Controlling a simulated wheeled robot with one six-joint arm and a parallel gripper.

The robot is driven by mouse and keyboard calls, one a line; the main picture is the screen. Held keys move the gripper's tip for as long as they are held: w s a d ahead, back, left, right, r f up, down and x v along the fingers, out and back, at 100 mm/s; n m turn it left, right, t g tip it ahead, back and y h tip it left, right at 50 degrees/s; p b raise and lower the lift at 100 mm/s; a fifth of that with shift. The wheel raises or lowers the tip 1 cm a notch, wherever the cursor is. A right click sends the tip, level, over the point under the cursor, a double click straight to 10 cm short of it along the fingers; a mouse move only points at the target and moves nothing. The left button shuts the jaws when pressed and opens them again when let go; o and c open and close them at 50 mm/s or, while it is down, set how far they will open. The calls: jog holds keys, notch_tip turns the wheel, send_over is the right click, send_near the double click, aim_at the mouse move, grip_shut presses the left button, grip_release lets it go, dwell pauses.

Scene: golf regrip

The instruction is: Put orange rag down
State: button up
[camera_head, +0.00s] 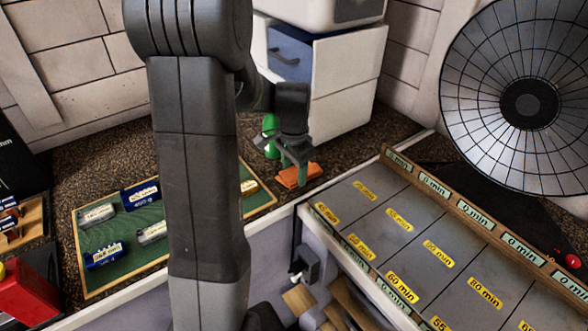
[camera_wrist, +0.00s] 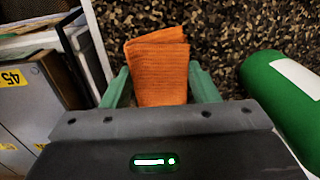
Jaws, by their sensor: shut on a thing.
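The orange rag (camera_head: 299,175) is at the brown speckled counter near its front edge, just left of the grey timed tray. My gripper (camera_head: 297,160), with green fingers, points down over it. In the wrist view the folded orange rag (camera_wrist: 158,62) sits between the two green fingers (camera_wrist: 160,88), which are shut on it. The rag is at or very near the counter surface; I cannot tell whether it bears on it.
A green bottle (camera_head: 270,130) stands close behind my gripper; in the wrist view it lies to the right (camera_wrist: 285,95). A white cabinet with a blue drawer (camera_head: 291,52) is behind. A green board (camera_head: 120,235) with labelled items is left. The grey tray (camera_head: 405,225) is right.

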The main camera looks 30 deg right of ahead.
aim_at(294, 172)
jog(key=o, duration=1)
jog(key=shift+c, duration=0.2)
notch_tip(294, 172, up, 12)
jog(key=shift+r, duration=0.1)
